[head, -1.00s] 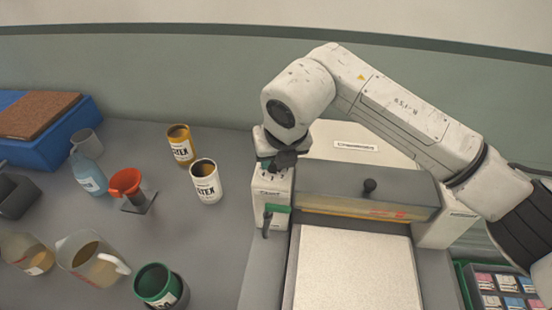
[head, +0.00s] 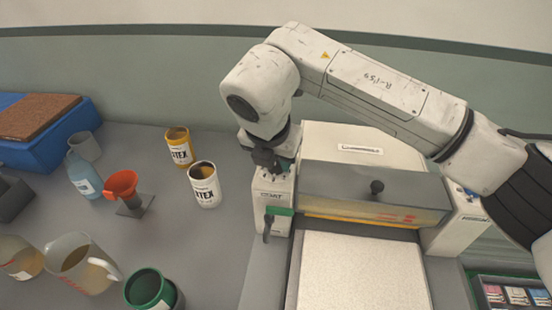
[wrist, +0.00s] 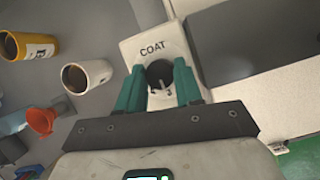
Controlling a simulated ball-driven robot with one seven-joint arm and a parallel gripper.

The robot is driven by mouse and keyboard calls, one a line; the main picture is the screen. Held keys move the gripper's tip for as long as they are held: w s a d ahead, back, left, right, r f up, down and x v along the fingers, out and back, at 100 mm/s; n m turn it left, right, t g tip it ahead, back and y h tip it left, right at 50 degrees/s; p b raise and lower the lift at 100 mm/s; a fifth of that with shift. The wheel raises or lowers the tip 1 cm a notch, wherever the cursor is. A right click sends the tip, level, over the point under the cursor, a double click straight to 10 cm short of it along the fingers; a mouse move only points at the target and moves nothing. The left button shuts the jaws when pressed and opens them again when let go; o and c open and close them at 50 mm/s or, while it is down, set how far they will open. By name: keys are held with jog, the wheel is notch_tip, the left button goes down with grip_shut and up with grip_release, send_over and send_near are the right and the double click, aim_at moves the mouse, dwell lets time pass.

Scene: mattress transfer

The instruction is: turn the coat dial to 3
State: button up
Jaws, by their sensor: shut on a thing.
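The white housing marked COAT (head: 268,209) stands at the left end of the machine. My gripper (wrist: 158,70) has two green fingers, one on each side of the dark coat dial (wrist: 161,78) in the wrist view. The fingers are shut on the dial just below the COAT lettering. A small pale pointer shows on the dial, but the number it points to cannot be read. In the head view my gripper (head: 272,162) is at the top of the housing and hides the dial.
A pale flat bed (head: 360,270) lies in front of the machine's grey cover (head: 375,188). White (head: 205,186) and orange (head: 179,148) cans stand close at left, with a red funnel (head: 121,184) beyond.

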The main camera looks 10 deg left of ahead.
jog(key=shift+a+r, duration=0.1)
dwell(0.3)
jog(key=o, duration=1)
jog(key=b+v, duration=0.1)
jog(key=v, duration=0.9)
jog(key=shift+s+r+b, duration=0.1)
jog(key=shift+r+b, duration=0.2)
jog(key=shift+b, duration=0.1)
jog(key=shift+r, duration=0.1)
